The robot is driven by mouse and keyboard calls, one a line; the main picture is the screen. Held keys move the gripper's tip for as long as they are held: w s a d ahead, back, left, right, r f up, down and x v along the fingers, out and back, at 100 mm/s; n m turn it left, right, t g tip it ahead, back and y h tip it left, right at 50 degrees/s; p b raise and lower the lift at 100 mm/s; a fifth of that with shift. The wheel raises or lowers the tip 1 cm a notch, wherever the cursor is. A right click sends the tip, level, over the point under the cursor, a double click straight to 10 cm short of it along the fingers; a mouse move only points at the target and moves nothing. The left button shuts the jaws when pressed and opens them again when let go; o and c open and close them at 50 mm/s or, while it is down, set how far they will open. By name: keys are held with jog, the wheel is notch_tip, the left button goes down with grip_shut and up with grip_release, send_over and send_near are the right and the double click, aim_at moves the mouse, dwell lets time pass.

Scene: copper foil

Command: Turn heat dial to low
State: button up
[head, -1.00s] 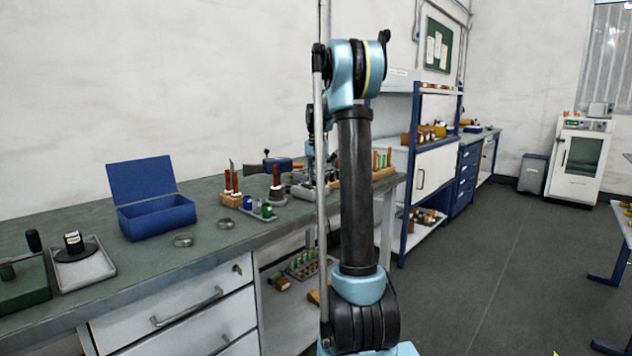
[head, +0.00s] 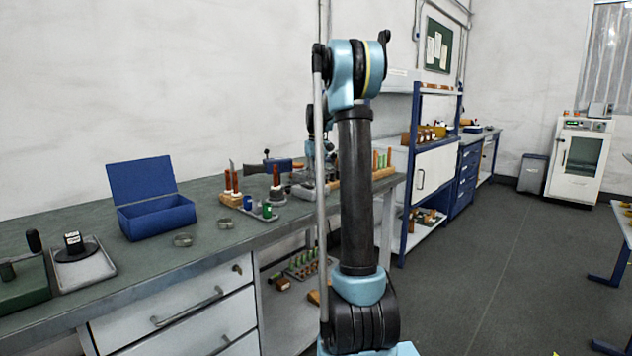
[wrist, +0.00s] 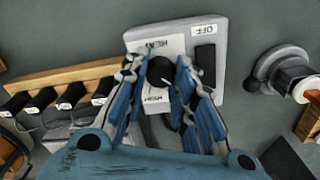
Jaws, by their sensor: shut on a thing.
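The heat dial (wrist: 160,71) is a round black knob with a pale pointer mark, on a light grey control box (wrist: 222,42) in the wrist view. The mark points to the lower right of the picture. My gripper (wrist: 156,66) is shut on the dial, with one finger at its left and one at its right. The fingers hide the dial's sides. White labels, upside down in the picture, lie above and below the dial; their words are hard to read. In the head view my arm hides the dial and most of the gripper.
A black switch (wrist: 205,66) and an OFF label (wrist: 204,30) sit right of the dial. A wooden rack (wrist: 70,82) with black-handled tools stands left, and a round metal-based thing (wrist: 275,68) stands right. An open blue box (head: 157,217) rests on the workbench (head: 215,262).

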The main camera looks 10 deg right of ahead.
jog(key=shift+w, duration=0.1)
dwell(0.4)
jog(key=o, duration=1.1)
jog(key=shift+r, duration=3.9)
